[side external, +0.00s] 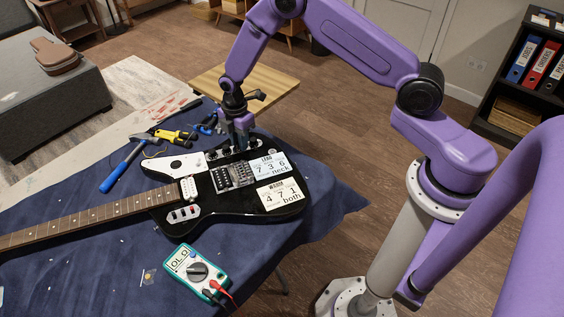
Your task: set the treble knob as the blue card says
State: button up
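A black-and-white electric guitar (230,212) lies on a blue cloth with its neck toward the left. A row of small dark knobs (211,154) runs along the far edge of its body; which is the treble knob is not readable. My gripper (240,146) points down at the right part of this row, and its fingers hide what is between them. Two white cards lie on the body: one reads LEAD, 7 3 6, neck (267,168), the other 4 7 1, both (280,194).
A teal multimeter (196,268) with red and black leads lies in front of the guitar. A blue-handled hammer (121,168) and yellow-handled tool (172,135) lie behind the neck. The blue cloth (90,265) is mostly clear at front left.

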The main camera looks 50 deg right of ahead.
jog(key=m, duration=1.2)
jog(key=o, duration=0.5)
jog(key=n, duration=0.4)
jog(key=shift+n, duration=0.3)
jog(key=n, duration=0.4)
jog(key=shift+n, duration=0.3)
